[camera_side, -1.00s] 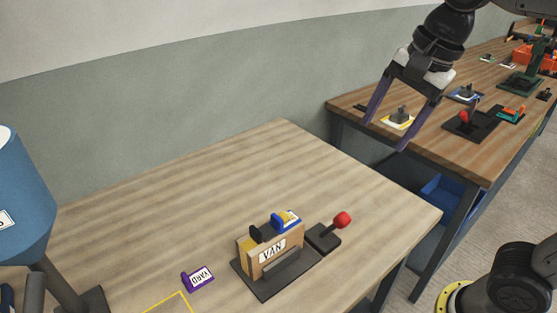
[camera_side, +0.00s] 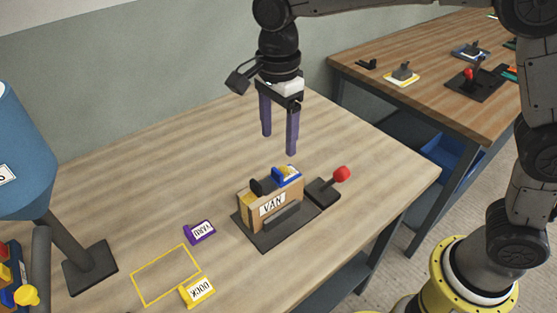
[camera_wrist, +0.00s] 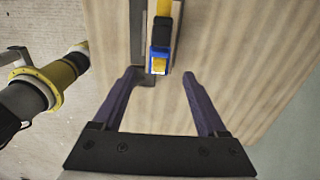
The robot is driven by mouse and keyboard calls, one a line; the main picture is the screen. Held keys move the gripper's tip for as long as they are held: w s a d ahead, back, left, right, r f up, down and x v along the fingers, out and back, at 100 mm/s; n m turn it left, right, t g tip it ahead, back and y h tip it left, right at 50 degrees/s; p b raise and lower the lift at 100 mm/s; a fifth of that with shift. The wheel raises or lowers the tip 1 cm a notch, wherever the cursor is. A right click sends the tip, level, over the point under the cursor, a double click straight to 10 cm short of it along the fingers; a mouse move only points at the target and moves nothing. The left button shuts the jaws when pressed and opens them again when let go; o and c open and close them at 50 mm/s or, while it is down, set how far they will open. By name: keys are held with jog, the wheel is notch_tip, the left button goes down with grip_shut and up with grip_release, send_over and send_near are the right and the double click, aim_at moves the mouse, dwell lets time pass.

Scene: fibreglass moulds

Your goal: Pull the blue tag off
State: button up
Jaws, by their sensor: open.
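The blue tag (camera_side: 287,176) sits at the top of an upright tan block with a white VAN label (camera_side: 272,205), which stands on a dark base (camera_side: 262,241). A yellow part shows on the blue tag. In the wrist view the blue tag (camera_wrist: 159,62) lies near the gap between the fingertips. My gripper (camera_side: 279,143) points down above the block, open and empty, with its purple fingers spread. The wrist view shows the open fingers (camera_wrist: 160,75) too. The gripper looks apart from the tag. How the tag is fixed to the block cannot be seen.
A red-knobbed lever (camera_side: 342,174) stands just right of the block. A purple YARD tag (camera_side: 200,232) and a yellow DOCK tag (camera_side: 197,291) lie left, by a yellow outline (camera_side: 166,275). The back of the table is clear.

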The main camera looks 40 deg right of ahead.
aim_at(278, 170)
notch_tip(278, 170, down, 10)
jog(key=shift+r, duration=0.15)
jog(key=shift+c, duration=0.2)
grip_shut()
dwell(0.4)
